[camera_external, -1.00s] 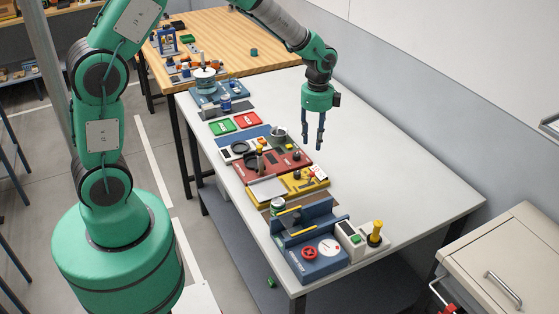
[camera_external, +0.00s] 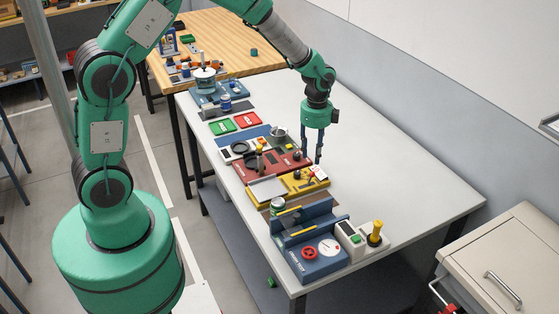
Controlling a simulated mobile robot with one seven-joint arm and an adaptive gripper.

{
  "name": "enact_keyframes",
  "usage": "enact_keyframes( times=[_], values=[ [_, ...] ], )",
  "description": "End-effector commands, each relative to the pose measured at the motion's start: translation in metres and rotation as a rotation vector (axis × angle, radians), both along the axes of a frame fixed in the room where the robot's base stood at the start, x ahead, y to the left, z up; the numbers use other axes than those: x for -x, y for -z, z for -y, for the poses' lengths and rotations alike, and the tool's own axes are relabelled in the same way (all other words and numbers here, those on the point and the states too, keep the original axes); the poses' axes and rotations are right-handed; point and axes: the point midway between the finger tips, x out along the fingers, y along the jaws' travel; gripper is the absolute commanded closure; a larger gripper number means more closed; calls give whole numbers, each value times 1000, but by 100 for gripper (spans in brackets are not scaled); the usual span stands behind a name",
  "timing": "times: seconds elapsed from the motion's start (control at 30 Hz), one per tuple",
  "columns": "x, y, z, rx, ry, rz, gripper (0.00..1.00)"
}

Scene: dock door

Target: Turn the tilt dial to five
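A blue fixture (camera_external: 325,267) stands at the near end of the white table. Its front face carries a white round dial (camera_external: 329,247) and a red handwheel (camera_external: 309,252). The dial's markings are too small to read, and I cannot tell for sure that it is the tilt dial. My gripper (camera_external: 312,160) points down with its two fingers apart and nothing between them. It is over the middle of the table, near the yellow and red panels and well behind the blue fixture.
A yellow panel (camera_external: 291,194) and a red panel (camera_external: 272,168) lie behind the blue fixture. A white box with a green button (camera_external: 354,240) and a yellow-topped knob (camera_external: 376,230) stand to its right. The right side of the table (camera_external: 415,185) is clear.

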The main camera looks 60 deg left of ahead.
Motion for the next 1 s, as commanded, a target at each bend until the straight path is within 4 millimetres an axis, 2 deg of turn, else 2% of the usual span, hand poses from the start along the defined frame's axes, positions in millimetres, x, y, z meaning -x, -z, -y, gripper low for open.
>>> enact_keyframes(
  times=[0.03,0.2,0.43,0.63,0.97,1.0],
  values=[
    [1,11,0,0,0,-3,66],
    [1,38,0,1,0,-4,66],
    [0,67,0,0,0,-2,66],
    [0,78,0,0,0,-1,66],
    [0,80,0,0,0,0,66],
    [0,80,0,0,0,0,70]
  ],
)
